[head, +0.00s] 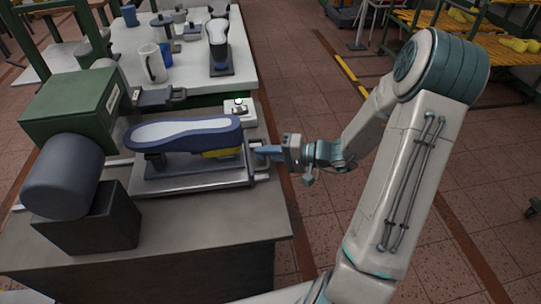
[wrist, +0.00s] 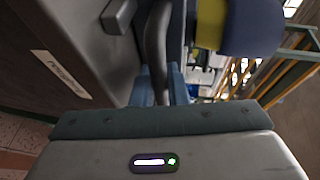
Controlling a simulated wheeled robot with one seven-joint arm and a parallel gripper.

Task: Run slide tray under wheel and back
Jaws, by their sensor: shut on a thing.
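The slide tray (head: 190,186) is a grey metal plate on rails on the bench, with a bar handle (head: 262,163) at its right end. A blue shoe (head: 185,133) with a pale sole facing up and a yellow last (head: 222,153) sits on the tray. The grey-blue wheel (head: 62,177) stands to the left of the shoe, apart from it. My gripper (head: 268,151) is at the tray's right end, shut on the handle. In the wrist view the fingers (wrist: 163,88) close around the dark handle bar; the fingertips are partly hidden.
A green machine housing (head: 80,103) stands behind the wheel. A small control box (head: 240,108) is on the bench behind the tray. A white table (head: 180,70) farther back holds mugs and another shoe (head: 219,45).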

